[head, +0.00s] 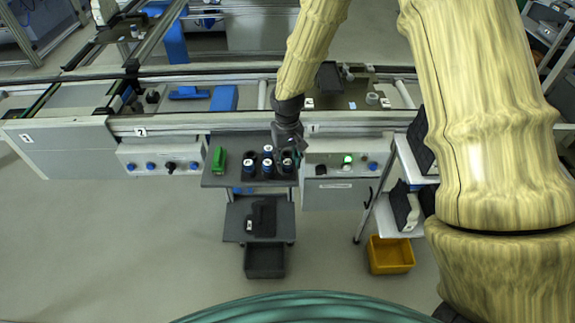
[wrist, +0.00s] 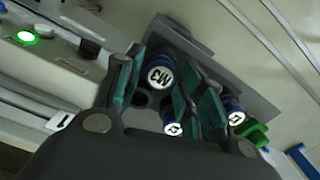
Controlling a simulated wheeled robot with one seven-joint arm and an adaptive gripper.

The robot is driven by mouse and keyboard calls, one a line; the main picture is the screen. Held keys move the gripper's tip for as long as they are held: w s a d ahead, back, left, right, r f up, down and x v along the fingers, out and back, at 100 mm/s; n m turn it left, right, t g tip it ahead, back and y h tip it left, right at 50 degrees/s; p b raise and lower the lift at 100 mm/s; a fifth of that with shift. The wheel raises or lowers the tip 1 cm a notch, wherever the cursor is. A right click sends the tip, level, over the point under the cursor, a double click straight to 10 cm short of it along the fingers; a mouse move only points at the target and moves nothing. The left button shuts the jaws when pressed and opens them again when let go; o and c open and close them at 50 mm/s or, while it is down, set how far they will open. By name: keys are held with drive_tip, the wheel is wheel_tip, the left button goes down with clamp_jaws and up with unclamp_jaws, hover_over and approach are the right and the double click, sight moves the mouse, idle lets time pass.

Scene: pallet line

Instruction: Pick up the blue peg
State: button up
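Several dark pegs with blue bands and white marked tops stand upright in a dark holder (head: 268,178) on a small grey cart. A front blue peg (head: 267,166) shows in the head view. My gripper (head: 288,148) points down over the right back part of the holder. In the wrist view my gripper (wrist: 165,95) has its teal-padded fingers spread. One blue peg (wrist: 160,76) shows between the fingers, with gaps on both sides. Other pegs (wrist: 173,128) stand nearer and to the right, partly behind the finger. I cannot tell which peg the task names.
A green object (head: 219,159) sits left of the holder on the cart top (head: 212,181). The conveyor and its control panels (head: 346,160) stand behind and beside the cart. A yellow bin (head: 390,255) is on the floor at right. Floor at left is clear.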

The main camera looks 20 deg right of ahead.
drive_tip(key=c, duration=0.8)
drive_tip(key=shift+r, duration=0.2)
